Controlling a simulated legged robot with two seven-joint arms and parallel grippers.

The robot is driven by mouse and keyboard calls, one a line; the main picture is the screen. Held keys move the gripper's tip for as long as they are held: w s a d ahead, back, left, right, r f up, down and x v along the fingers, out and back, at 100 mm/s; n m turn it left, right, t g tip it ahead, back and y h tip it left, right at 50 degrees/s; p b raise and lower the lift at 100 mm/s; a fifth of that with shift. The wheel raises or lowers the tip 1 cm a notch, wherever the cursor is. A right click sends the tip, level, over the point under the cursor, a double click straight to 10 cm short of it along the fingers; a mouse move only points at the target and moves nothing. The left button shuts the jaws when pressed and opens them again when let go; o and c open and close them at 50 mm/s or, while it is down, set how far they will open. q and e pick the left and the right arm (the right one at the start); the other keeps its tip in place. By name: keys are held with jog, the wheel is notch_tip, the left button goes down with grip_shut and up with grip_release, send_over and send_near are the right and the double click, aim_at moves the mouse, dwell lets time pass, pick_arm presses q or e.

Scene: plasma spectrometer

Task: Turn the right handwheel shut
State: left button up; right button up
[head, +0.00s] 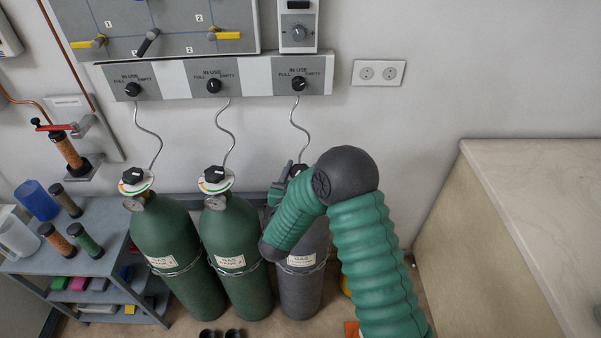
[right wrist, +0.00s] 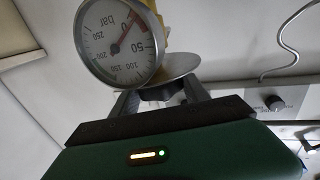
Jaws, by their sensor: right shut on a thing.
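The right handwheel (head: 299,170) is a black knob on top of the grey gas cylinder (head: 301,292), the rightmost of three. My right gripper (head: 285,176) reaches it from the left side of the cylinder top, and my green arm hides much of the cylinder. In the right wrist view, the gripper (right wrist: 160,102) is shut on the dark handwheel (right wrist: 162,95), with one finger on each side. A round pressure gauge (right wrist: 115,45) marked in bar is just beyond the fingers. My left gripper is not in view.
Two green cylinders (head: 172,240) (head: 234,255) with black handwheels stand to the left. A wall panel (head: 217,78) with several IN USE knobs is above. A grey shelf (head: 85,262) is at the left, and a pale counter (head: 540,190) at the right.

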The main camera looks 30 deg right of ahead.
jog(key=m+g+h, duration=0.2)
jog(key=g, duration=0.1)
jog(key=m+g+h+b, duration=0.1)
jog(key=m+g+h, duration=0.1)
jog(key=m+g, duration=0.1)
jog(key=shift+m+g, duration=0.3)
jog(key=shift+g, duration=0.5)
jog(key=m+g+b, duration=0.1)
jog(key=m+g, duration=0.1)
jog(key=g, duration=0.2)
jog(key=shift+m+h, duration=0.3)
jog(key=shift+h, duration=0.1)
jog(key=shift+m+g, duration=0.5)
jog(key=shift+g, duration=0.3)
jog(key=shift+r, duration=0.15)
jog(key=o, duration=1.4)
jog(key=shift+c, duration=0.2)
jog(key=w+a+b, duration=0.1)
jog(key=a, duration=1.6)
jog(key=shift+w+f, duration=0.2)
jog(key=shift+w, duration=0.05)
